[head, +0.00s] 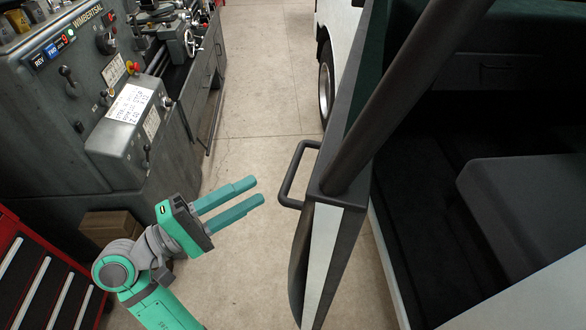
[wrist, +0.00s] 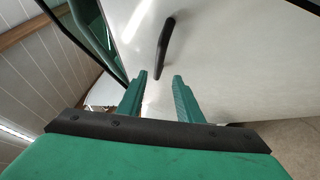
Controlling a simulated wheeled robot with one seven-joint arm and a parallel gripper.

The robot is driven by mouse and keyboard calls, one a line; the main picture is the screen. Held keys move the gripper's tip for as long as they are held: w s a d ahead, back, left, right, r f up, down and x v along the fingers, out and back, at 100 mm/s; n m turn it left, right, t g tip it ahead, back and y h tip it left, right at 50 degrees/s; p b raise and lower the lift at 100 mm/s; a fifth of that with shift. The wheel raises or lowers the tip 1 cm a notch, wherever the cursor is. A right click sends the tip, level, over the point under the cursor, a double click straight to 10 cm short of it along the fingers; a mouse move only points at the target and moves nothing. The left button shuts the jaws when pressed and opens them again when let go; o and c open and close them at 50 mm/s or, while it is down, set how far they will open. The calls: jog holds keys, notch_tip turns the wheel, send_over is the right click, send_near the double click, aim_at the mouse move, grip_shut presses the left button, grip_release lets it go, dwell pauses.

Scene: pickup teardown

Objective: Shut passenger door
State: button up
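The passenger door (head: 322,255) stands open in the head view, seen edge-on, with a dark window frame and a pale outer panel. Its black handle (head: 296,175) sticks out from the outer side toward my gripper. My gripper (head: 260,190) is open and empty, with its two green fingers pointing at the handle from the left, a short gap away. In the wrist view the fingers (wrist: 159,76) are apart, and the handle (wrist: 165,47) is ahead of them against the pale door panel (wrist: 235,60).
The dark cab interior with a seat (head: 530,205) is on the right. A grey lathe (head: 75,110) stands at the left, with a red tool cabinet (head: 40,275) in front of it. Concrete floor (head: 255,110) is clear between lathe and door.

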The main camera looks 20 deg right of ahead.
aim_at(293, 167)
jog(key=x, duration=1)
jog(key=shift+d+r, duration=0.1)
jog(key=shift+d, duration=0.25)
grip_shut()
